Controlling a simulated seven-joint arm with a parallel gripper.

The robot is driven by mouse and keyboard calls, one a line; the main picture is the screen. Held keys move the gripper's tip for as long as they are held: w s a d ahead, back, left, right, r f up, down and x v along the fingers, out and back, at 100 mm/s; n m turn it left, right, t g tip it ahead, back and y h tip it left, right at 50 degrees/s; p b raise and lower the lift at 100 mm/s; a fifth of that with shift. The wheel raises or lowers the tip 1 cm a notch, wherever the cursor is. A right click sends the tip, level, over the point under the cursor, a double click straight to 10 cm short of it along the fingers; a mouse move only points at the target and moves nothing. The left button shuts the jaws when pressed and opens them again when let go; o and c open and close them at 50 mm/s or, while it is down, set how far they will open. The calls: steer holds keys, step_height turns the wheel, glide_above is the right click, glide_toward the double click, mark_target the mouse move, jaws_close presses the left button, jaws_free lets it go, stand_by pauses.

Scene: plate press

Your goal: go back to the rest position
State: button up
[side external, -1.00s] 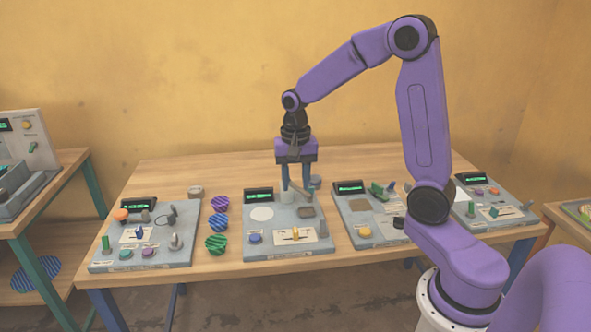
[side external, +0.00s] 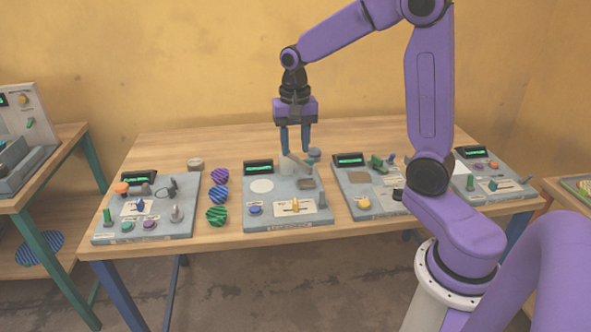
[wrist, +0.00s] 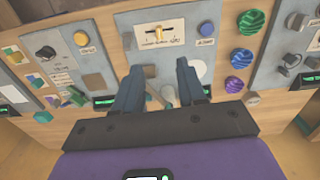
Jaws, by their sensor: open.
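My gripper (side external: 295,148) is purple with two blue fingers. It hangs pointing down over the back of the second grey panel (side external: 290,220) from the left in the side external view. Its fingers are apart, with nothing held between them. In the wrist view my gripper (wrist: 160,80) shows its two fingers spread over the same panel (wrist: 150,55). A grey lever (side external: 299,166) and a pale round post stand below the fingertips, partly hidden by them. Whether the fingertips touch anything is hard to tell.
Three striped discs, purple (side external: 220,176), blue (side external: 219,194) and green (side external: 217,215), lie left of this panel on the wooden table (side external: 215,145). Other control panels stand to the left (side external: 150,220) and right (side external: 370,205). The space above the table is open.

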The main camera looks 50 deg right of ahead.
steer(key=s+a+n, duration=0.5)
steer(key=s+n, duration=0.5)
steer(key=s, duration=0.3)
steer(key=s+a+f+n, duration=0.1)
steer(key=s+a+n, duration=0.4)
steer(key=s+n, duration=0.6)
steer(key=shift+s+a, duration=0.15)
steer(key=shift+s, duration=0.7)
